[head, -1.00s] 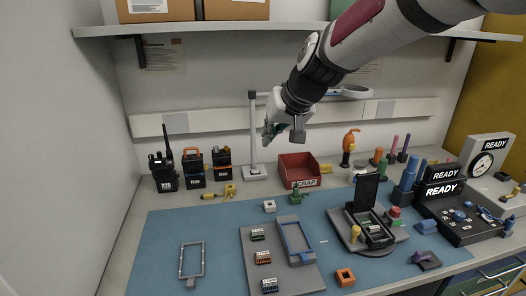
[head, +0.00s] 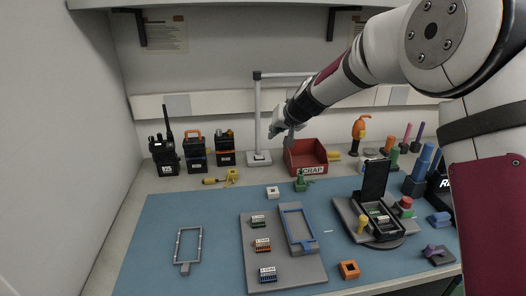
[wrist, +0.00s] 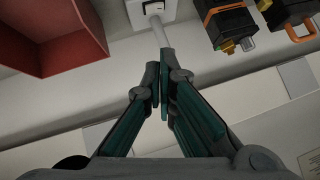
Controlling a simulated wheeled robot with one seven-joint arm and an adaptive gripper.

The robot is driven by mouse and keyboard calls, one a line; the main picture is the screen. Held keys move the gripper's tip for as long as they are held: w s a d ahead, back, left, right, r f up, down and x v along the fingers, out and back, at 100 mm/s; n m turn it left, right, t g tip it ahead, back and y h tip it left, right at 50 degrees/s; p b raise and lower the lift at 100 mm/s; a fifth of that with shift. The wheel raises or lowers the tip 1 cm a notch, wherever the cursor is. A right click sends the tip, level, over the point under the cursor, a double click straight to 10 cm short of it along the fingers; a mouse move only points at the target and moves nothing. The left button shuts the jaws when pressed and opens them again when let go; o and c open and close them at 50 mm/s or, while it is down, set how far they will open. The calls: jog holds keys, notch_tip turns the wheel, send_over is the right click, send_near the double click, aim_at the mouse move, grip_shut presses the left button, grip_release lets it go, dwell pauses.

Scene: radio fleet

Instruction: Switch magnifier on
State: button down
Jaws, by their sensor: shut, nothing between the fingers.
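The magnifier is a pale pole (head: 258,112) on a square white base (head: 259,157) at the back of the bench, with a horizontal arm at its top. Its lens end is hidden behind my arm. In the wrist view the base (wrist: 148,12) shows at the top edge with a small dark part on it, and the pole runs down toward my fingertips. My gripper (wrist: 160,84) is shut and empty, its tips close to the pole in that view; contact cannot be told. In the head view my gripper (head: 281,130) is just right of the pole, above the base.
A red scrap bin (head: 305,157) stands right of the base; it also shows in the wrist view (wrist: 60,35). Radios (head: 195,152) stand to the left. A yellow tool (head: 222,178) and green item (head: 301,183) lie in front. A shelf (head: 230,4) hangs above.

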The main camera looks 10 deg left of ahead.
send_over(259, 161)
jog(key=d, duration=0.2)
jog(key=f, duration=0.4)
jog(key=w+f, duration=0.1)
jog(key=f, duration=0.2)
jog(key=shift+a, duration=0.25)
jog(key=f, duration=0.3)
jog(key=shift+s+a+b, duration=0.25)
jog(key=shift+a+b, duration=0.05)
jog(key=shift+a, duration=0.05)
jog(key=shift+a+f, duration=0.15)
jog(key=shift+f, duration=0.15)
jog(key=shift+s+a, duration=0.1)
jog(key=shift+s+a+f+h+p, duration=0.15)
jog(key=shift+a+f+h+p, duration=0.2)
jog(key=shift+p, duration=0.35)
jog(key=shift+n+h+p, duration=0.4)
jog(key=shift+h, duration=0.05)
jog(key=shift+f, duration=0.1)
jog(key=shift+d, duration=0.1)
